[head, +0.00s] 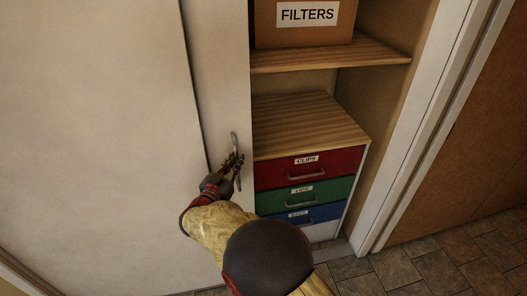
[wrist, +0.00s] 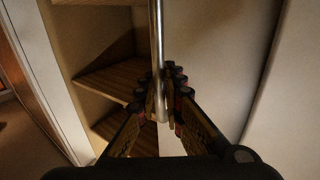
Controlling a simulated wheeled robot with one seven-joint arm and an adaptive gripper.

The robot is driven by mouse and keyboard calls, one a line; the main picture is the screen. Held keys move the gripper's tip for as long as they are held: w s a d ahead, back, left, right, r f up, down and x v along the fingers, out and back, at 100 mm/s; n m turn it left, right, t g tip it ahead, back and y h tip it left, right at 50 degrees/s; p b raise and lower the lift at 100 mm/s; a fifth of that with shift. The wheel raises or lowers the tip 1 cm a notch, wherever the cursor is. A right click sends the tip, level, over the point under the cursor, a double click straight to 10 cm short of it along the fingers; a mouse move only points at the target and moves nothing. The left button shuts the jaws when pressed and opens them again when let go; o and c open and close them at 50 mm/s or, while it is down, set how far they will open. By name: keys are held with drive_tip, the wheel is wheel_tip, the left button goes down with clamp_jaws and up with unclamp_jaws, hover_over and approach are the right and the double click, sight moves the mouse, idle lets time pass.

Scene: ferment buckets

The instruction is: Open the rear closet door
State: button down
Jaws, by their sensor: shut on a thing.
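The rear closet door (head: 222,70) is a pale panel, showing as a narrow strip beside the larger front door (head: 90,130) that overlaps it on the left. It also shows in the wrist view (wrist: 225,60). The closet is open to the right of the rear door's edge. A slim metal handle (head: 235,142) stands upright near that edge; it is a bright bar in the wrist view (wrist: 157,40). My gripper (head: 233,163) is shut on the handle, its fingers on both sides of the bar in the wrist view (wrist: 164,105). The fingers hide part of the handle.
Inside the closet, a cardboard box labelled FILTERS (head: 306,32) sits on a wooden shelf (head: 330,54). Below stands a cabinet (head: 305,122) with red, green and blue drawers. A white frame (head: 415,130) bounds the opening on the right. Tiled floor (head: 400,272) is clear at lower right.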

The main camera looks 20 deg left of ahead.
drive_tip(key=s+a+p, duration=0.1)
drive_tip(key=s+a, duration=0.3)
drive_tip(key=a, duration=0.2)
drive_tip(key=shift+s, duration=0.15)
drive_tip(key=c, duration=2.1)
unclamp_jaws()
drive_tip(key=shift+a, duration=0.1)
drive_tip(key=shift+o, duration=0.7)
drive_tip(key=shift+s, duration=0.1)
drive_tip(key=s, duration=1.1)
drive_tip(key=shift+s+d, duration=0.35)
drive_tip(key=shift+s, duration=0.05)
